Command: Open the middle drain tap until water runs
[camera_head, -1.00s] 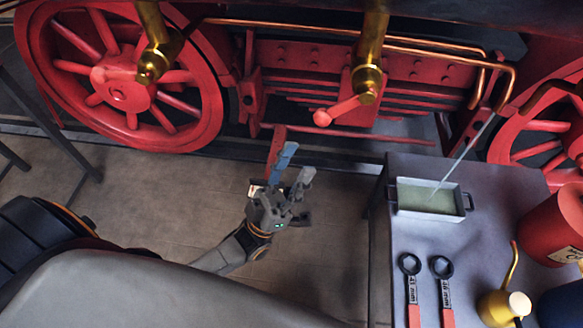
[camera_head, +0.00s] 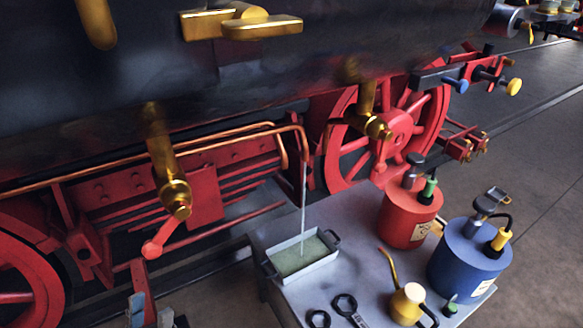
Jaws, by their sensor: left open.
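The middle drain tap (camera_head: 177,195) is brass, on the engine's side at centre left. Its red lever (camera_head: 170,240) slants down to the left and ends in a round knob. A thin stream of water (camera_head: 304,195) runs from the end of a copper pipe (camera_head: 301,138) into a shallow tray (camera_head: 302,256) on the table. My left gripper (camera_head: 151,312) is at the bottom edge, partly cut off. Its fingers are open, below the lever's knob and apart from it. My right gripper is not in view.
A grey table (camera_head: 345,220) carries a red can (camera_head: 408,218), a blue can (camera_head: 465,260), a small brass oil can (camera_head: 407,302) and ring spanners (camera_head: 344,304). Another brass tap (camera_head: 376,127) is to the right, by a red wheel (camera_head: 347,150). Open floor lies at the right.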

